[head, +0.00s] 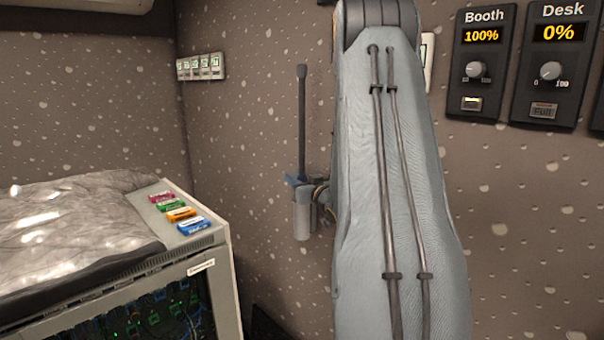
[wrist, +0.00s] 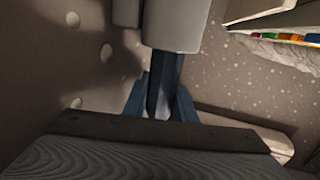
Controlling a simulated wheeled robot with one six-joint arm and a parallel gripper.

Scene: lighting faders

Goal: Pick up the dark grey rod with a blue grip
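The dark grey rod (head: 302,110) stands upright against the wall, its lower end in a light grey holder (head: 302,218). The holder also shows at the top of the wrist view (wrist: 178,22). The rod's blue grip (wrist: 164,78) runs down from it in the wrist view. My gripper (head: 298,181) is at the grip just above the holder, with its blue fingers (wrist: 163,98) on either side of the grip. The fingers look close against it, but I cannot tell whether they press on it. My arm hides part of the wall beside the rod.
A grey cabinet (head: 225,262) stands at left with a crumpled grey cover (head: 70,225) and several coloured blocks (head: 178,213) on top. On the wall are a Booth panel (head: 482,50) reading 100%, a Desk panel (head: 555,65) reading 0%, and a small switch strip (head: 201,66).

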